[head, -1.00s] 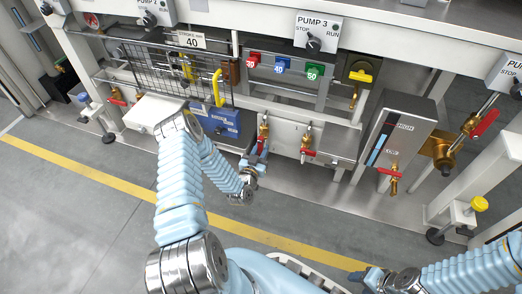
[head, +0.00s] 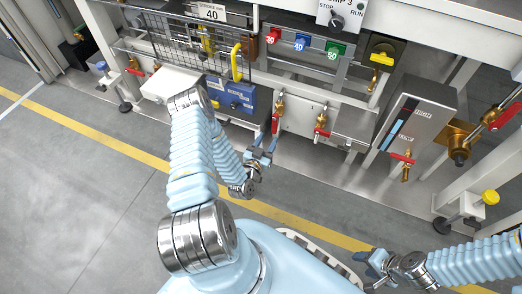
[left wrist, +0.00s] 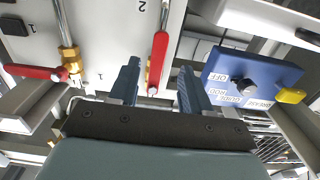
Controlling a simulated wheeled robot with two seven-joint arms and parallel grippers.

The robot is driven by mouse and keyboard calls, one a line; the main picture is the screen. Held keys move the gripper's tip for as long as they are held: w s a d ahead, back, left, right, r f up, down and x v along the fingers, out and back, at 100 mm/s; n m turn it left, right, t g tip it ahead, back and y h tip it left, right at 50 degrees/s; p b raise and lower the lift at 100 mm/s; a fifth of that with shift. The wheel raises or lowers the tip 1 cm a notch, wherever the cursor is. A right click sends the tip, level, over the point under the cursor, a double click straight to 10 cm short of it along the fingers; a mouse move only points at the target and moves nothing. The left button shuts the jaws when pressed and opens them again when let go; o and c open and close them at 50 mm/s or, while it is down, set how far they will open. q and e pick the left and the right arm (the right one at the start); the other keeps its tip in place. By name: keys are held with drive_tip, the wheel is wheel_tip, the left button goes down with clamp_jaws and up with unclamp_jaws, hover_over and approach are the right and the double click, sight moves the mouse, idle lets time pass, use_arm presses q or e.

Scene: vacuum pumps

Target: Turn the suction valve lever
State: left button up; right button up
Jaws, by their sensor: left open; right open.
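A red valve lever (head: 275,124) hangs upright on a brass valve at the front of the pump bench, and it also shows in the left wrist view (left wrist: 158,62). A second red lever (head: 321,132) lies crosswise on the valve to its right; it shows in the left wrist view at the left (left wrist: 38,72). I cannot read which one is marked suction. My left gripper (head: 262,152) is open just below the upright lever. In the left wrist view its fingers (left wrist: 158,88) stand either side of that lever, with no visible grip. My right gripper (head: 368,266) is open, low over the floor.
A blue box (head: 236,98) with a knob and a yellow part stands left of the valves. A grey steel unit (head: 418,122) and a brass valve (head: 457,138) stand to the right. Grey floor (head: 90,190) with a yellow line lies open in front.

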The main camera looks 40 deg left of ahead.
use_arm(q)
drive_tip(key=v, duration=0.6)
drive_tip(key=shift+s, duration=0.15)
drive_tip(key=w+d+f+m+g+h, duration=0.1)
drive_tip(key=d+f+g+h, duration=0.1)
drive_tip(key=d+g+h, duration=0.3)
drive_tip(key=w+d+f+m+g+h, duration=0.1)
drive_tip(key=d+f+g+h, duration=0.1)
drive_tip(key=d, duration=0.6)
drive_tip(key=s+d+g, duration=0.5)
drive_tip(key=d, duration=0.1)
drive_tip(key=s+d+r+n+g+h, duration=0.1)
drive_tip(key=s+d+r+g, duration=0.1)
drive_tip(key=s+d+g, duration=0.3)
wheel_tip(320, 180, up, 13)
drive_tip(key=s+p, duration=0.2)
drive_tip(key=p, duration=1.1)
drive_tip(key=shift+s+a+r+h, duration=0.2)
drive_tip(key=shift+s+a+h, duration=0.1)
drive_tip(key=shift+s+a, duration=0.1)
